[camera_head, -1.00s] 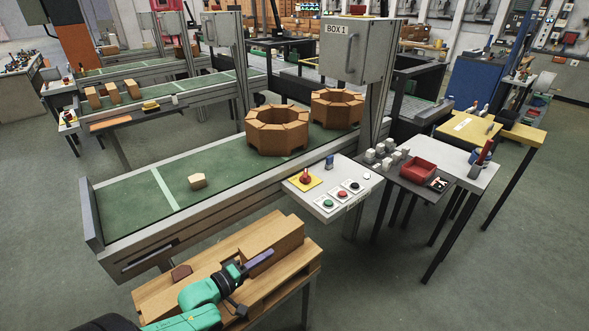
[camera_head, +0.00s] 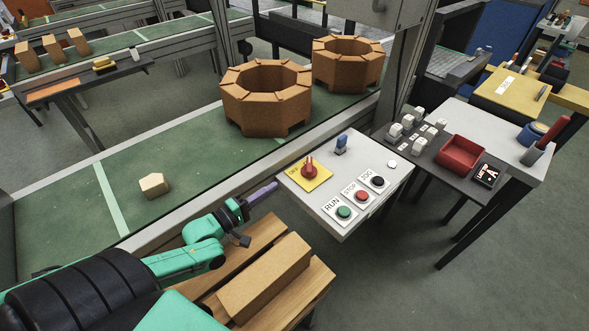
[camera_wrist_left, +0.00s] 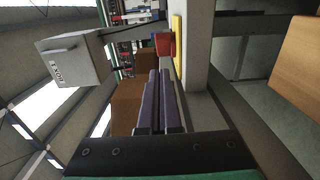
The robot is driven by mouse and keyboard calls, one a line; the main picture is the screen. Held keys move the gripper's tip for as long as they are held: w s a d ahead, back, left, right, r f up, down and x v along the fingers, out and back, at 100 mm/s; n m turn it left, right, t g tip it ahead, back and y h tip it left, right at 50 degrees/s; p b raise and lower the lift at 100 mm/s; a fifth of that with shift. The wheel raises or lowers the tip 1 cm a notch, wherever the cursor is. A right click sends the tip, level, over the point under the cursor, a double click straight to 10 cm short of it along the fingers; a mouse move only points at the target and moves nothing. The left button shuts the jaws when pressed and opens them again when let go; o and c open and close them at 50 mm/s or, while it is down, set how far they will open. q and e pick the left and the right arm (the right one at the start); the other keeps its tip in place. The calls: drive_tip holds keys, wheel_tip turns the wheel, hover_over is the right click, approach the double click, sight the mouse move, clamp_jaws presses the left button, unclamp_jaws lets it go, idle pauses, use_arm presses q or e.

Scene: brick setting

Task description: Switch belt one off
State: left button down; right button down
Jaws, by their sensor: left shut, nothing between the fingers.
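The control panel (camera_head: 326,219) is a pale sloped box beside belt one (camera_head: 178,148). It carries a red rotary switch (camera_head: 309,166) on a yellow plate, a blue toggle (camera_head: 341,143), and green RUN (camera_head: 344,212), red STOP (camera_head: 361,196) and black (camera_head: 377,181) push buttons. My left gripper (camera_head: 272,187) is shut and empty, just left of the panel and lower left of the red switch, apart from it. In the left wrist view its purple fingers (camera_wrist_left: 160,100) lie together, with the red switch (camera_wrist_left: 164,45) and yellow plate (camera_wrist_left: 178,50) beyond them. My right gripper is not seen.
Two brown octagonal brick rings (camera_head: 265,97) and a small tan block (camera_head: 154,185) sit on the green belt. A wooden bench with a long block (camera_head: 264,279) is below my left arm. A table with a red tray (camera_head: 461,153) stands right of the panel.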

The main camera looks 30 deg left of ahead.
sight(296, 181)
use_arm(q)
drive_tip(key=x, duration=0.9)
drive_tip(key=shift+w+d+r, duration=0.15)
drive_tip(key=shift+w+d, duration=0.15)
drive_tip(key=shift+d, duration=0.05)
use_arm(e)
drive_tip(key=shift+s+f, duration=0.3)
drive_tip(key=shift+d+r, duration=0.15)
